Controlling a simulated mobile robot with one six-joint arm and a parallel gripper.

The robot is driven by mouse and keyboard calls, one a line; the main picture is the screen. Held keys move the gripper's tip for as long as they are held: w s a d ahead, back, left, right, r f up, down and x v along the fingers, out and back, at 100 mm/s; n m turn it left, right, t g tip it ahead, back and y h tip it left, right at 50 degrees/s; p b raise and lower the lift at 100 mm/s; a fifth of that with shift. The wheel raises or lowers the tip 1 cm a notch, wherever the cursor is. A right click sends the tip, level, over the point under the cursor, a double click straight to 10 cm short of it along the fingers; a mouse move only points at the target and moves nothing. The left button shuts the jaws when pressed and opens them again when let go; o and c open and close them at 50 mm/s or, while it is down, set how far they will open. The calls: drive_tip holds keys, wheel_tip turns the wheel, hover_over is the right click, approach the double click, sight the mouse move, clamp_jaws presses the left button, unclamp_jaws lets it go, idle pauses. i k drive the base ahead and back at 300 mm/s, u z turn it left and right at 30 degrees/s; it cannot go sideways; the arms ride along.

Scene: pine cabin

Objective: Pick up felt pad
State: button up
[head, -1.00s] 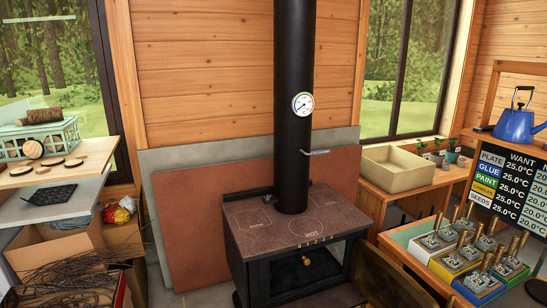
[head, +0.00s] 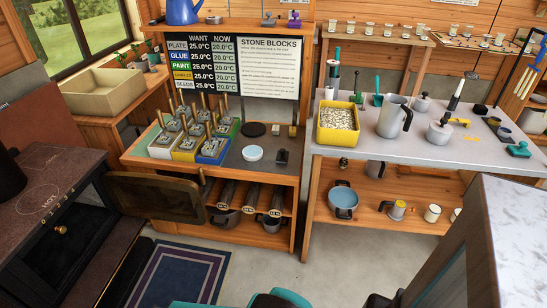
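I cannot pick out the felt pad for certain. A dark flat round disc (head: 254,129) lies on the grey top of the wooden workbench (head: 228,172). A pale round disc with a light blue rim (head: 252,153) lies just in front of it. Either is too small to tell its material. A small black block-like item (head: 282,158) stands to the right of the pale disc. My gripper is not in view; teal and dark shapes at the bottom edge are too cut off to identify.
Colored trays of metal blocks with upright handles (head: 188,138) fill the bench's left side. A black stove (head: 55,225) and a wooden panel (head: 158,197) stand at left. A grey table (head: 400,150) is at right, a marble-topped counter (head: 515,225) at front right. Floor shows around the rug (head: 178,272).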

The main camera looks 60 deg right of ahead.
sight(282, 156)
drive_tip(key=u, duration=1.15)
drive_tip(key=k, duration=1.25)
drive_tip(key=z, duration=2.25)
drive_tip(key=i, duration=0.15)
drive_tip(key=u, duration=1.15)
